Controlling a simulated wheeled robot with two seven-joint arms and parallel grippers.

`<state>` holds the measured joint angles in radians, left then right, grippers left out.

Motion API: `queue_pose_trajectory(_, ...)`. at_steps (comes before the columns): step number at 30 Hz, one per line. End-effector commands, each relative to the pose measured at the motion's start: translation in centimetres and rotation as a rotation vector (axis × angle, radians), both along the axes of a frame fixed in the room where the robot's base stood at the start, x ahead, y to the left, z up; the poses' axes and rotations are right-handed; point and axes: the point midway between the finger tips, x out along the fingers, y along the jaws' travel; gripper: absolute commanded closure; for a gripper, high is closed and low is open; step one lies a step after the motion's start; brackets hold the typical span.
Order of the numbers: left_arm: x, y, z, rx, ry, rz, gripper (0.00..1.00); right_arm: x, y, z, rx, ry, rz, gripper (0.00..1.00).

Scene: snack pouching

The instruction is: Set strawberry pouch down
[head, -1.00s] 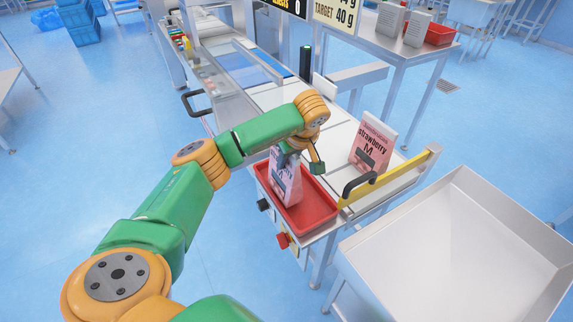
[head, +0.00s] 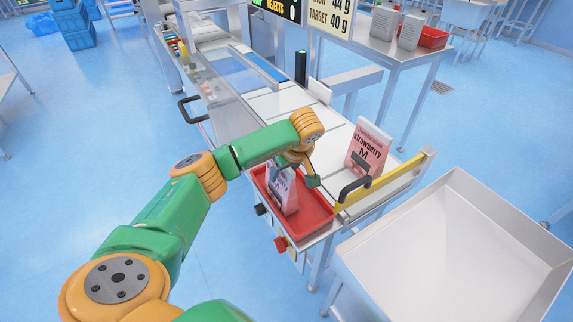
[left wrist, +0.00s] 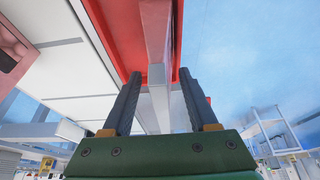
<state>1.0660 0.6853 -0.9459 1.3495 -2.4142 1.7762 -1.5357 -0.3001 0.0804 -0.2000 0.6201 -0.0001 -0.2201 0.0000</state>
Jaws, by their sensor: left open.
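A pink-and-white strawberry pouch (head: 284,192) stands upright, slightly tilted, in the red tray (head: 316,222) at the end of the conveyor. My left gripper (head: 298,172) is at the pouch's upper part, jaws open, and hides some of it. In the left wrist view my two dark fingers (left wrist: 157,98) stand apart on either side of a narrow greyish strip, seemingly the pouch (left wrist: 156,35) seen edge-on, with the red tray (left wrist: 112,30) beyond. A second strawberry pouch (head: 369,147) stands upright on the white belt to the right. My right gripper is not in view.
A yellow guard rail (head: 395,182) with a black handle (head: 354,190) runs beside the tray. A large empty metal bin (head: 455,250) stands at the right. A red knob (head: 281,244) sits on the conveyor's front.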

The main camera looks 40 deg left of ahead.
Motion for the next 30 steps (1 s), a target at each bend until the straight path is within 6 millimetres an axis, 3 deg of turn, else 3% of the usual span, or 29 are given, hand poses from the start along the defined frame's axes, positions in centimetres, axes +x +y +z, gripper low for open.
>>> queue_pose_trajectory(6, -0.7, -1.9, 4.8, 0.001, -0.007, -0.004, 0.41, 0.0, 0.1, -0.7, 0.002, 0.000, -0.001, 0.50)
queue_pose_trajectory(12, -1.3, -3.3, 9.3, 0.004, -0.005, -0.003, 0.41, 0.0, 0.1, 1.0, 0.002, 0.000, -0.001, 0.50)
queue_pose_trajectory(17, -1.6, -3.9, 10.4, 0.001, -0.002, 0.000, 0.41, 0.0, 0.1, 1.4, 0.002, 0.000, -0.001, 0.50)
queue_pose_trajectory(30, -1.6, -4.0, 10.3, 0.000, 0.000, 0.000, 0.41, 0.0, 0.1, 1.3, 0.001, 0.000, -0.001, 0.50)
